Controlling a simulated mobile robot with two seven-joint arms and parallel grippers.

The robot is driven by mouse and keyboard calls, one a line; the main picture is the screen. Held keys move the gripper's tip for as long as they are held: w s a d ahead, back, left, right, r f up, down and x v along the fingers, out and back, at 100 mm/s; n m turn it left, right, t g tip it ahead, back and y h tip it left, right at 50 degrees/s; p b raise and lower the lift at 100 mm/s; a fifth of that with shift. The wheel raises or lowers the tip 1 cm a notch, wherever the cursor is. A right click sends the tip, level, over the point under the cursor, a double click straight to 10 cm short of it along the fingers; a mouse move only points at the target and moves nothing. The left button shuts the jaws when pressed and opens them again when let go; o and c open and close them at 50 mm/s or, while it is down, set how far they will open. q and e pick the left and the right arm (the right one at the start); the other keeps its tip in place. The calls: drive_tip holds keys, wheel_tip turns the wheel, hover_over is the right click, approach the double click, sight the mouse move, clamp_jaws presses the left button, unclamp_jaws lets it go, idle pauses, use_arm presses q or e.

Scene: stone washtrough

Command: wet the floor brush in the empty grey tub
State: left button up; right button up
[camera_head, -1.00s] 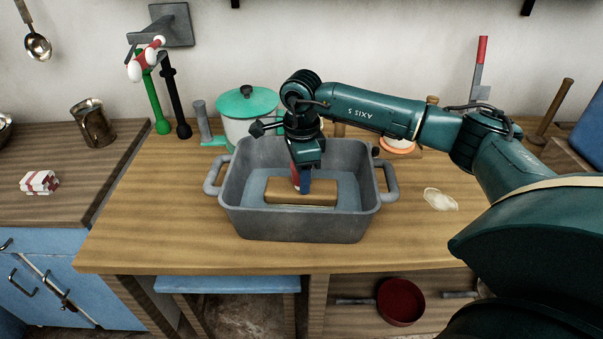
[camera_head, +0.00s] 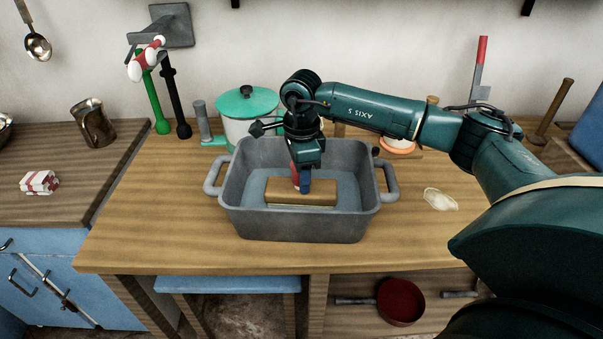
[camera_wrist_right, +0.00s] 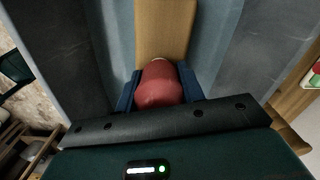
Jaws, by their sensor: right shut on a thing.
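The grey tub (camera_head: 297,226) stands on the wooden counter, with a handle at each side. A flat pale blue-grey surface (camera_head: 350,193) shows inside it; I cannot tell whether this is water or the tub's floor. The floor brush, a long wooden block (camera_head: 285,194) with a red grip (camera_wrist_right: 160,86), lies level low inside the tub. My right gripper (camera_head: 302,184) reaches down into the tub, its blue fingers (camera_wrist_right: 160,90) shut on the red grip. The underside of the brush is hidden. My left gripper is not in view.
A white pot with a green lid (camera_head: 247,102) stands just behind the tub. A pale flat piece (camera_head: 440,200) lies on the counter to the right. Green and black upright tools (camera_head: 158,105) stand back left. The counter's front left (camera_head: 160,240) is clear.

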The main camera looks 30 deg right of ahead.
wheel_tip(320, 180, up, 5)
drive_tip(key=p, duration=0.3)
wheel_tip(320, 180, up, 5)
drive_tip(key=p, duration=0.3)
drive_tip(key=shift+p, duration=0.3)
drive_tip(key=shift+r+p, duration=0.6)
drive_tip(key=shift+r, duration=0.2)
drive_tip(key=shift+r+p, duration=0.5)
drive_tip(key=shift+r, duration=0.65)
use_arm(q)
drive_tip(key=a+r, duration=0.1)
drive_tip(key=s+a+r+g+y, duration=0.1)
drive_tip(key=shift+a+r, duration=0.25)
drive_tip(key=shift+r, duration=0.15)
use_arm(e)
drive_tip(key=shift+f, duration=0.1)
